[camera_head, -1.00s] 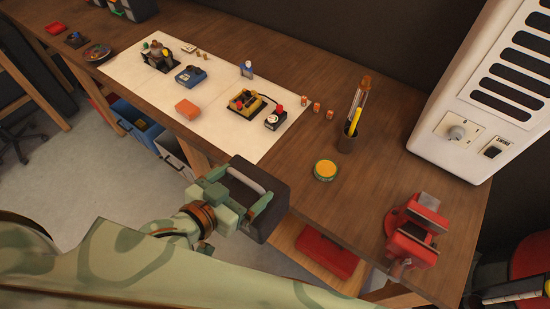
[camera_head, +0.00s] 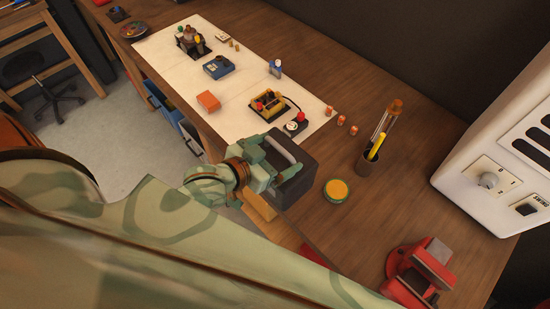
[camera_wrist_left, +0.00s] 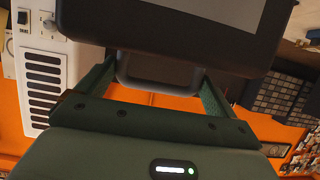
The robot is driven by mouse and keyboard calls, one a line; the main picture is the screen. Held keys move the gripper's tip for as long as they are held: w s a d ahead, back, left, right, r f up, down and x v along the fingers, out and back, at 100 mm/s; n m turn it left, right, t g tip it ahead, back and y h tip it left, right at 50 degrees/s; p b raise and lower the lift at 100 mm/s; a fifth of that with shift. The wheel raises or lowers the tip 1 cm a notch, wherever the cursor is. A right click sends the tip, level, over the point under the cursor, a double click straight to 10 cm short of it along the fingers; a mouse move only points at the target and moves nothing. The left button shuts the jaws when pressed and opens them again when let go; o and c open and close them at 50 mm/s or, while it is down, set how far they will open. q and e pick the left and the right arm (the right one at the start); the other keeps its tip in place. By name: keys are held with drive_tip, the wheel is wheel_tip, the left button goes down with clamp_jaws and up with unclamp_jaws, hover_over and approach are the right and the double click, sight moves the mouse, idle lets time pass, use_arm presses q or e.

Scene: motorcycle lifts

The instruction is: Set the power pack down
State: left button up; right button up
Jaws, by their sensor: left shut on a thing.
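The power pack (camera_head: 293,182) is a dark grey box with a lighter carry handle on top. My left gripper (camera_head: 283,165) is shut on its handle in the head view. The pack is at the front edge of the wooden workbench (camera_head: 335,240); I cannot tell whether its underside touches the top. In the left wrist view the pack (camera_wrist_left: 180,25) fills the top of the picture, with its handle between the fingers of my left gripper (camera_wrist_left: 155,78). My right gripper is not in view.
A white mat (camera_head: 170,50) holds an orange box (camera_head: 208,101), a blue device (camera_head: 219,66) and a yellow-black device (camera_head: 270,104). A round yellow-green tin (camera_head: 336,190), a pen cup (camera_head: 368,163) and a red vise (camera_head: 420,270) stand to the right. Bare wood lies between tin and vise.

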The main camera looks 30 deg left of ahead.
sight(286, 140)
use_arm(q)
drive_tip(key=w, duration=0.1)
drive_tip(key=w+f, duration=0.1)
drive_tip(key=w+a, duration=0.1)
drive_tip(key=shift+w+a+f, duration=0.1)
drive_tip(key=shift+w+f, duration=0.15)
drive_tip(key=shift+w, duration=0.05)
drive_tip(key=w+f, duration=0.1)
drive_tip(key=w+a+f, duration=0.1)
drive_tip(key=f, duration=0.1)
drive_tip(key=w+f+b, duration=0.1)
drive_tip(key=f, duration=0.1)
drive_tip(key=shift+w+a+f, duration=0.1)
drive_tip(key=shift+w+a, duration=0.25)
drive_tip(key=shift+f+b, duration=0.4)
drive_tip(key=shift+f, duration=1.35)
drive_tip(key=o, duration=1.7)
drive_tip(key=shift+f, duration=0.1)
drive_tip(key=shift+s, duration=0.15)
drive_tip(key=v, duration=1.2)
drive_tip(key=shift+a, duration=0.1)
